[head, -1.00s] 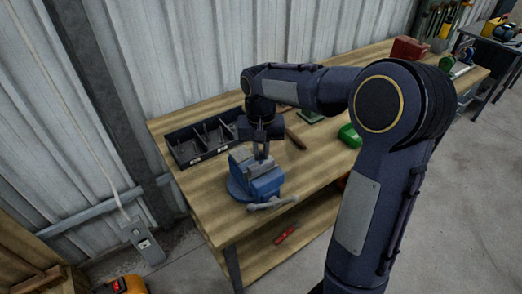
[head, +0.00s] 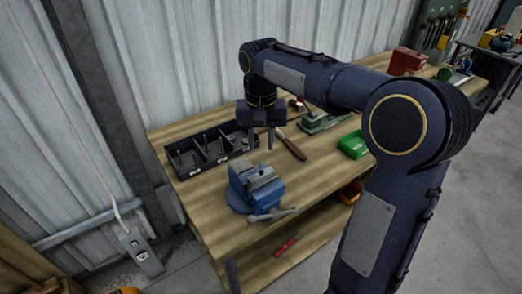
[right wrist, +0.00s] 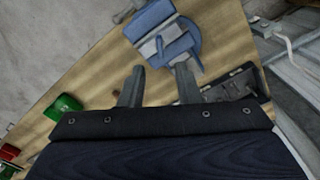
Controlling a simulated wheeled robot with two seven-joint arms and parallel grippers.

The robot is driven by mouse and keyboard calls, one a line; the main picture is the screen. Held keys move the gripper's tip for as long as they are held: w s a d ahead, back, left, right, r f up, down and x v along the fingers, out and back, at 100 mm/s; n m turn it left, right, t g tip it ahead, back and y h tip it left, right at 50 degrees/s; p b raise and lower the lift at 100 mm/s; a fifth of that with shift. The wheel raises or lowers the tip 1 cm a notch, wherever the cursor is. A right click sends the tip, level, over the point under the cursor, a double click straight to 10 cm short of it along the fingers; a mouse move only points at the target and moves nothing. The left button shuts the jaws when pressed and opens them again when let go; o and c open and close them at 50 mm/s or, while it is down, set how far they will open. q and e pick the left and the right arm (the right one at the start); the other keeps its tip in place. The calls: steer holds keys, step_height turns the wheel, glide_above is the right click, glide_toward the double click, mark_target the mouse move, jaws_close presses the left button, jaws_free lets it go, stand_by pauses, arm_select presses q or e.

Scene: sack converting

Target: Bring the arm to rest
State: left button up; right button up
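My right arm reaches over the workbench (head: 210,225) from the right. My right gripper (head: 263,146) hangs above the bench, behind and above the blue vise (head: 257,190), with its fingers pointing down. In the right wrist view the two fingers (right wrist: 158,80) stand apart with nothing held between them. The vise also shows there (right wrist: 168,38), beyond the fingertips and clear of them. My left gripper is in neither view.
A black divided bin (head: 212,154) stands at the bench's back left. A wooden-handled tool (head: 291,146), a green bin (head: 353,145) and a red box (head: 407,60) lie farther right. A corrugated wall (head: 190,60) runs behind. A red-handled tool (head: 287,244) lies on the lower shelf.

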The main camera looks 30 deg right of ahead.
steer(key=shift+r, duration=0.2)
steer(key=shift+s, duration=0.1)
steer(key=s+a+f+n+t+y, duration=0.1)
steer(key=s+a+f+t+y, duration=0.1)
steer(key=s, duration=0.9)
steer(key=s+a+f+n+t+y, duration=0.1)
steer(key=s+a+f+n+t, duration=0.1)
steer(key=s, duration=0.9)
steer(key=a+f+t, duration=0.1)
steer(key=a+f, duration=0.1)
steer(key=a, duration=0.1)
steer(key=shift+a+f+n+t+y, duration=0.15)
steer(key=shift+n+t+y, duration=0.15)
steer(key=shift+y, duration=0.1)
